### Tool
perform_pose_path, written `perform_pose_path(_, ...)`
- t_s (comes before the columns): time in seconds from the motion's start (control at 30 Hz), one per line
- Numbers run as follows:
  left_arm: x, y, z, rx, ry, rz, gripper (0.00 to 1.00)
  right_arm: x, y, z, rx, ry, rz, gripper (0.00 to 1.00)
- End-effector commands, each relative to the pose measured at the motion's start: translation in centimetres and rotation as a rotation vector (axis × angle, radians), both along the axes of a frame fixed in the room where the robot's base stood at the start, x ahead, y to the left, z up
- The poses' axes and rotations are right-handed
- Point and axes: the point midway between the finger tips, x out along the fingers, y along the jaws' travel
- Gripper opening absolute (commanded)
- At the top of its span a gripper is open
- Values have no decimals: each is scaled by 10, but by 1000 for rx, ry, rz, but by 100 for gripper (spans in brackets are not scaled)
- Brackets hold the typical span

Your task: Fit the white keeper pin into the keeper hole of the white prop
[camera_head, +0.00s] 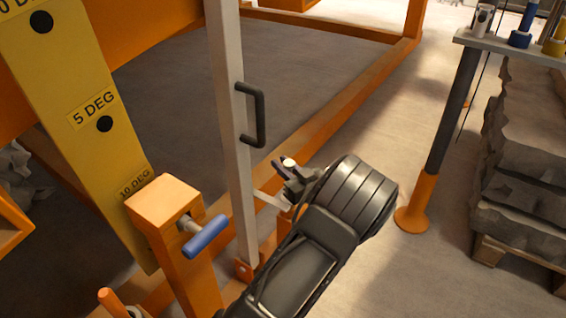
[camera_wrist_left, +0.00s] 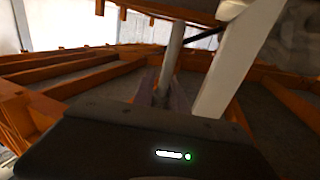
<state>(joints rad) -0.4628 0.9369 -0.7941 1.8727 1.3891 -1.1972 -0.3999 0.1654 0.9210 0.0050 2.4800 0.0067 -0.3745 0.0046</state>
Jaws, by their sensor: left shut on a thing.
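The white prop (camera_head: 231,130) is a tall square post with a black handle, standing upright with its foot at an orange bracket (camera_head: 243,270). It also shows at the right in the left wrist view (camera_wrist_left: 236,60). My left gripper (camera_head: 288,172) is just right of the prop's lower part, apart from it. It is shut on the white keeper pin (camera_wrist_left: 173,52), which stands up from between the fingers in the wrist view. In the head view only a small pale end of the pin (camera_head: 288,162) shows. I cannot make out the keeper hole. My right gripper is not in view.
A yellow degree plate (camera_head: 80,95) and an orange post (camera_head: 165,203) with a blue-handled pin (camera_head: 206,236) stand left of the prop. Orange frame beams (camera_head: 335,107) run behind. At right are a small table (camera_head: 510,44) and stacked grey blocks (camera_head: 520,165) on a pallet.

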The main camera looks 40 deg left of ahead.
Motion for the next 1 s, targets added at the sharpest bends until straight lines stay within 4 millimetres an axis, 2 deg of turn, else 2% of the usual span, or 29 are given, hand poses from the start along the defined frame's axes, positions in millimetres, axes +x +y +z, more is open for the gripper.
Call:
perform_pose_path(0.03, 0, 0, -6, 1, 0, 0, 0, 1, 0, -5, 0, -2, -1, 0)
perform_pose_path(0.23, 0, 0, -13, 0, 0, -1, 0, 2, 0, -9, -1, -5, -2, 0)
perform_pose_path(1.0, 0, 0, -12, 0, 0, 0, 0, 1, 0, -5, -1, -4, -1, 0)
